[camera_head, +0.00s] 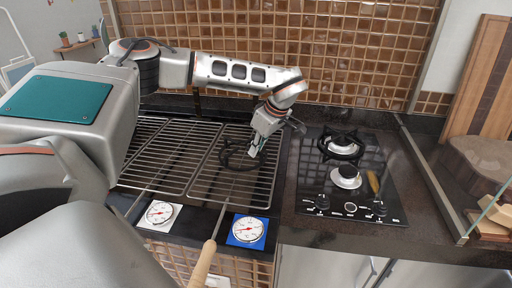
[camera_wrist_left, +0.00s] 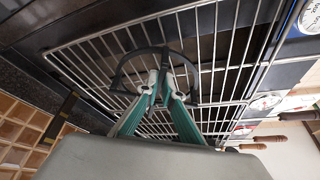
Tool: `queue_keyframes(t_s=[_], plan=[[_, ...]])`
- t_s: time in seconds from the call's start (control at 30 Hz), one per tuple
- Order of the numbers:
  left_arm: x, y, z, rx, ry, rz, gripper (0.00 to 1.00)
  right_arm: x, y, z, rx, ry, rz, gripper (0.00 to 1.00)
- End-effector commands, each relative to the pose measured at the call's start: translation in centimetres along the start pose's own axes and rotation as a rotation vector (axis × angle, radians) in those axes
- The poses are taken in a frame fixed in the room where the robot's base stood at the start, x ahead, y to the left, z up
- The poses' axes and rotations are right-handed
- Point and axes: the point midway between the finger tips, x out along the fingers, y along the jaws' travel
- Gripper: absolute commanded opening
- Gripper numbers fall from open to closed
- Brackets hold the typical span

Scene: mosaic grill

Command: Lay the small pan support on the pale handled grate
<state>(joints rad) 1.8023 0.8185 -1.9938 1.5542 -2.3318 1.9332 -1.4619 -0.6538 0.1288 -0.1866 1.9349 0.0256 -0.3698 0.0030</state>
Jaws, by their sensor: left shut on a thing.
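The small pan support (camera_head: 228,154) is a black ring with prongs. My left gripper (camera_head: 256,152) is shut on it, over the grate with the pale wooden handle (camera_head: 203,262). That grate (camera_head: 262,190) is the right one of two wire grates. In the left wrist view the pan support (camera_wrist_left: 122,68) shows as a dark arc around the closed fingertips (camera_wrist_left: 165,84), in front of the grate wires (camera_wrist_left: 232,62). I cannot tell whether it touches the wires. My right gripper is not in view.
Another wire grate (camera_head: 160,150) lies to the left, partly behind my arm. A white dial (camera_head: 159,213) and a blue-edged dial (camera_head: 248,230) sit in front. A black cooktop (camera_head: 310,180) with a bare front burner (camera_head: 346,177) and a rear pan support (camera_head: 341,146) stands to the right.

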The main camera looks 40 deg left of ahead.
Motion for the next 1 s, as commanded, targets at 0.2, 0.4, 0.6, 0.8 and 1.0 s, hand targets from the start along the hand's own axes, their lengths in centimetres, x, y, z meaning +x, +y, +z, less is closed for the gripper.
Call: queue_keyframes(t_s=[0.2,0.4,0.6,0.8,1.0], plan=[[-0.05,0.04,-0.01,0.000,0.000,0.001,0.00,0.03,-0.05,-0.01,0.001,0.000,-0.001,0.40],[-0.03,0.03,0.00,0.000,0.000,0.001,0.26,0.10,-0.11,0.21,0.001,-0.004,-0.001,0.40],[0.03,-0.02,0.02,0.001,0.000,-0.001,0.26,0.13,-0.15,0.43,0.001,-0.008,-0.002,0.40],[0.02,-0.01,0.02,0.001,0.000,0.000,0.26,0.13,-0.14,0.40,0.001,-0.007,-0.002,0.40],[-0.31,0.01,-0.12,0.000,0.000,0.001,0.26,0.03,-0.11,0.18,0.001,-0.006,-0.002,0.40]])
